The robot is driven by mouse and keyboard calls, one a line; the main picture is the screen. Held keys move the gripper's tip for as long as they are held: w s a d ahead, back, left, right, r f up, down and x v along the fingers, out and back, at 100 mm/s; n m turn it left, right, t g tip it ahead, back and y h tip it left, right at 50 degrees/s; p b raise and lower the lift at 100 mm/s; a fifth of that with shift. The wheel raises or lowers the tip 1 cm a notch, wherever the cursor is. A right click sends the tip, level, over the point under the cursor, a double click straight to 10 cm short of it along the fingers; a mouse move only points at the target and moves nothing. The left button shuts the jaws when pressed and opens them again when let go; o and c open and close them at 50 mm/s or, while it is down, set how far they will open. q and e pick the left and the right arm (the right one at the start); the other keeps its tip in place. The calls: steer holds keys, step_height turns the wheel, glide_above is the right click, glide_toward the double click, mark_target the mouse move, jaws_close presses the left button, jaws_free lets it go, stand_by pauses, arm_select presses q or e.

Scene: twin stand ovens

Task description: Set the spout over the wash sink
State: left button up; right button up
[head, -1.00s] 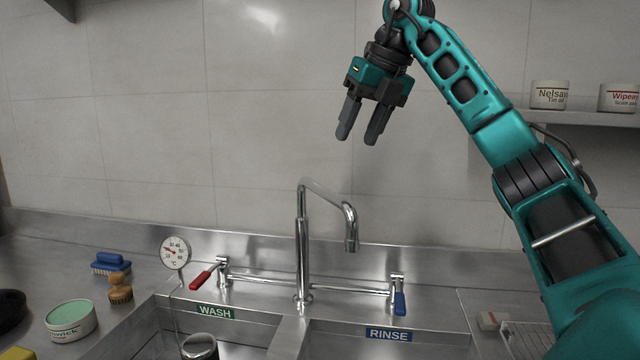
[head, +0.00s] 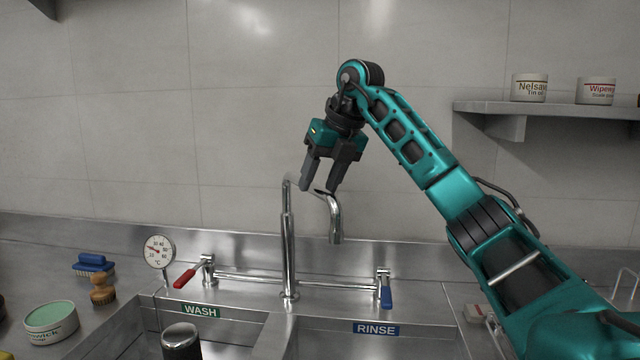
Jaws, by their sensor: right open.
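The chrome spout (head: 334,222) rises from the faucet column (head: 288,240) and bends over to the right, its mouth on the side of the rinse sink (head: 383,345). My left gripper is not in view.
A red lever (head: 185,278) is left of the column and a blue lever (head: 386,292) right. A dial thermometer (head: 158,251) stands at the wash sink's left. Brushes (head: 94,264) and a green-topped tin (head: 51,320) sit on the left counter. A shelf (head: 560,107) holds tins.

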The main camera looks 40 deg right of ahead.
steer(key=shift+w+f, duration=0.15)
steer(key=shift+f, duration=0.05)
jaws_close()
stand_by(0.4)
